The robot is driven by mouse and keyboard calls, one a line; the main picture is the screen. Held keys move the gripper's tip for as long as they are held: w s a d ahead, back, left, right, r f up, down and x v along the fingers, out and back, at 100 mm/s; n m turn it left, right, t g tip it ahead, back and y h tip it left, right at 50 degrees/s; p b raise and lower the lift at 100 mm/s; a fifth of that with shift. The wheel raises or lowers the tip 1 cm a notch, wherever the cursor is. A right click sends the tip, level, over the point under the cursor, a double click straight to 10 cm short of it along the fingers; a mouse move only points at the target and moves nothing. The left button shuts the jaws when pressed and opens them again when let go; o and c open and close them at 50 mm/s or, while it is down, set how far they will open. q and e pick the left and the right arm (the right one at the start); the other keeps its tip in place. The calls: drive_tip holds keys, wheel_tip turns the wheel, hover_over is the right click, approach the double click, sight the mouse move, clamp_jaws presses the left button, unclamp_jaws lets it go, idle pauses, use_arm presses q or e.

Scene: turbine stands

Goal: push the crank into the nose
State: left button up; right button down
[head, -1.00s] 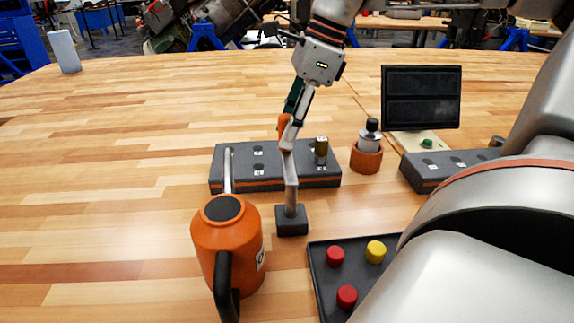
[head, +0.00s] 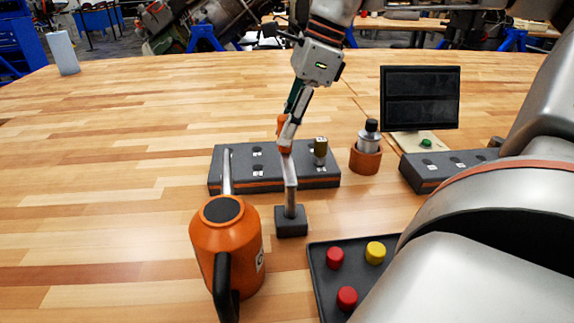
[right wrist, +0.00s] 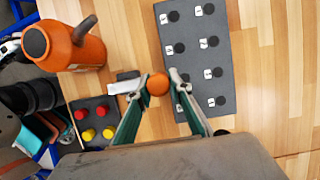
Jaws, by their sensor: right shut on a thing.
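The crank has an orange grip (head: 285,149) and a grey metal bar (head: 290,182) that runs down to a small dark block (head: 291,221) on the table. My right gripper (head: 287,137) is shut on the orange grip. In the right wrist view the round orange end (right wrist: 158,84) sits between the fingertips of my right gripper (right wrist: 158,88), with the grey bar (right wrist: 124,87) to its left. I cannot tell which thing is the nose, or how the bar's lower end meets the block. My left gripper is not in view.
An orange can (head: 226,245) with a black handle stands close left of the block. A dark tray (head: 322,278) with red and yellow knobs lies front right. A grey hole rack (head: 220,176) stands behind; an orange cup (head: 365,158) holds a bottle.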

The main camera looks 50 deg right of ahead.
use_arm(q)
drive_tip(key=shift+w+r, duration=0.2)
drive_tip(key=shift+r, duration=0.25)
use_arm(e)
drive_tip(key=shift+r, duration=0.75)
